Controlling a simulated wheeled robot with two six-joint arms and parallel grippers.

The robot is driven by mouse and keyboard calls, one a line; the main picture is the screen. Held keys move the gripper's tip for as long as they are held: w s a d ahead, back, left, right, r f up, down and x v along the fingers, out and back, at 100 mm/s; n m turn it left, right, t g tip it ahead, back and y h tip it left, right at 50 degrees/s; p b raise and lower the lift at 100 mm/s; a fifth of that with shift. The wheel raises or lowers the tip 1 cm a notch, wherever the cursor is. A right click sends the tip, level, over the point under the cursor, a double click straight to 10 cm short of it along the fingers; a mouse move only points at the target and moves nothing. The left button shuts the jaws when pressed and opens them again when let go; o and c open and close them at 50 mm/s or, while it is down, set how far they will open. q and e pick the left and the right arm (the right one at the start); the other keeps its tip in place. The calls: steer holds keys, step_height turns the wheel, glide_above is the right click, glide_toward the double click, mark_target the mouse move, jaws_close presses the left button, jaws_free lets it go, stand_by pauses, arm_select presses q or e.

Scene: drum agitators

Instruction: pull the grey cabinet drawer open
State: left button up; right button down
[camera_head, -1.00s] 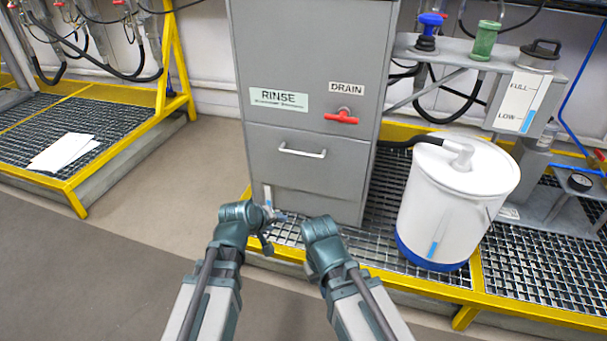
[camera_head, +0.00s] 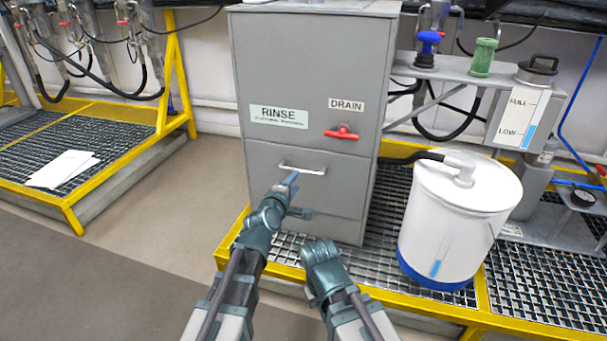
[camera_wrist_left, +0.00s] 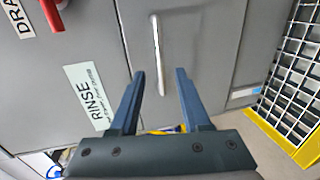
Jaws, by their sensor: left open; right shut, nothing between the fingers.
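The grey cabinet (camera_head: 315,75) stands on the yellow-edged grating. Its drawer (camera_head: 338,182) is shut, with a white bar handle (camera_head: 312,171) across its upper part. In the left wrist view the handle (camera_wrist_left: 157,55) runs upright between the lines of my open fingers. My left gripper (camera_head: 291,178) is at the drawer front, just below the handle in the head view; in the wrist view its fingertips (camera_wrist_left: 160,74) lie on either side of the handle's near end. Whether they touch it I cannot tell. My right gripper (camera_head: 322,250) is low in front of the cabinet, shut and empty.
A red drain valve (camera_head: 342,133) sticks out above the drawer. A white drum (camera_head: 456,215) with a hose stands to the right on the grating (camera_head: 385,240). The floor (camera_head: 160,225) to the left of the cabinet is clear.

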mark_target(303, 172)
arm_select(q)
steer(key=b+x, duration=0.1)
steer(key=x, duration=0.8)
steer(key=shift+w+d+b, duration=0.1)
steer(key=shift+w+b, duration=0.15)
steer(key=shift+b, duration=0.05)
jaws_close()
stand_by(1.0)
